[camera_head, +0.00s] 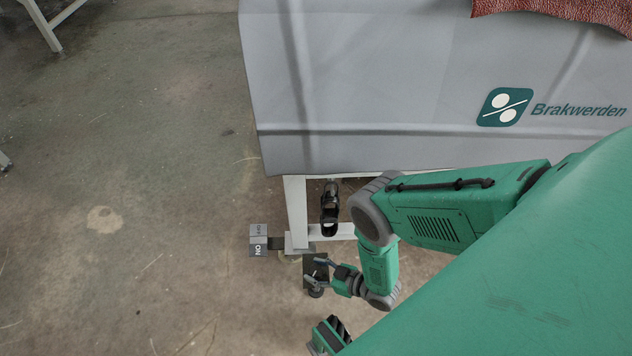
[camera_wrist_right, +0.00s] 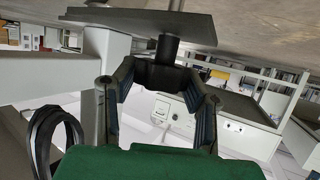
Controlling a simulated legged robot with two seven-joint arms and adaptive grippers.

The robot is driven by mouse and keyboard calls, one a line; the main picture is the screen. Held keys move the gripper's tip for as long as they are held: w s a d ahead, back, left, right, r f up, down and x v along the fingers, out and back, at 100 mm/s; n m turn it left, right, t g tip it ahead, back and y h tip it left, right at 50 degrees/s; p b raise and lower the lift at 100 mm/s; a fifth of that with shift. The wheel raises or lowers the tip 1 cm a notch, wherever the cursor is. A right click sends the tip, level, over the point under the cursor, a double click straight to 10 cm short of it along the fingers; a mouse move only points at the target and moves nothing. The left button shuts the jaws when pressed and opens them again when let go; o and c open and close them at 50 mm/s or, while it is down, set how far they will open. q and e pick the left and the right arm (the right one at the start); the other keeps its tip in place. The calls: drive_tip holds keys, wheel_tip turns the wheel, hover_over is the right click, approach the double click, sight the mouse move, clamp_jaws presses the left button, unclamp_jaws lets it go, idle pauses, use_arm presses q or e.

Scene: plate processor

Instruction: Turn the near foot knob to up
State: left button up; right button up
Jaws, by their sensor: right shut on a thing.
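The near foot knob (camera_head: 316,292) is small and dark and sits low by the machine's leg, beside a dark flat plate (camera_head: 315,268). In the right wrist view the knob (camera_wrist_right: 155,75) is a dark block on a short stem, and the plate (camera_wrist_right: 145,22) is at the top of the picture. My right gripper (camera_head: 321,276) reaches in low from the right. In the wrist view its two fingers (camera_wrist_right: 157,92) are on either side of the knob, shut on it. The knob's marking cannot be read.
A grey block (camera_head: 258,240) with lettering, including "NO", stands left of the machine's leg (camera_head: 296,212). A black looped part (camera_head: 330,210) hangs below the grey machine housing (camera_head: 360,80). The concrete floor (camera_head: 120,200) on the left is largely clear.

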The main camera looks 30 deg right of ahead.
drive_tip(key=n+g+y, duration=0.4)
drive_tip(key=n, duration=0.1)
drive_tip(key=shift+s+d+f, duration=0.1)
drive_tip(key=n+g+y, duration=0.1)
drive_tip(key=n+g, duration=0.1)
drive_tip(key=n+g+y, duration=0.1)
drive_tip(key=n+g, duration=0.1)
drive_tip(key=g, duration=0.1)
drive_tip(key=shift+n+y, duration=0.3)
drive_tip(key=shift+n, duration=0.1)
drive_tip(key=shift+d+n+g, duration=0.1)
drive_tip(key=shift+n+g, duration=0.2)
drive_tip(key=shift+g, duration=0.2)
drive_tip(key=o, duration=1.2)
drive_tip(key=shift+c, duration=0.2)
drive_tip(key=shift+a+t, duration=0.2)
drive_tip(key=shift+t, duration=0.2)
